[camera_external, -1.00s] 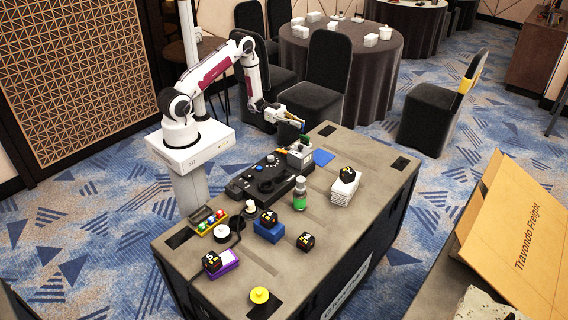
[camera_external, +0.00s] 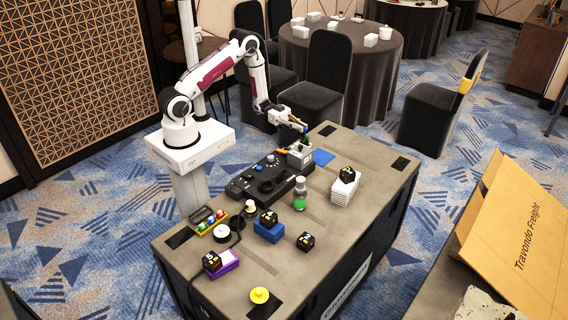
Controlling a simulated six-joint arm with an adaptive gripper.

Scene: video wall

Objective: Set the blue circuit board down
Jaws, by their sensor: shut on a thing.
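My gripper (camera_external: 298,123) is at the end of the outstretched arm, above the back left edge of the case-like table. The board appears held in the air, apart from the tabletop.
Below the gripper stand a grey device (camera_external: 300,156) and a black control console (camera_external: 268,178). A green-labelled bottle (camera_external: 300,194), a white stack (camera_external: 344,189) with a black cube on it, and a blue block (camera_external: 269,231) are nearer the front. The tabletop's right side is mostly clear.

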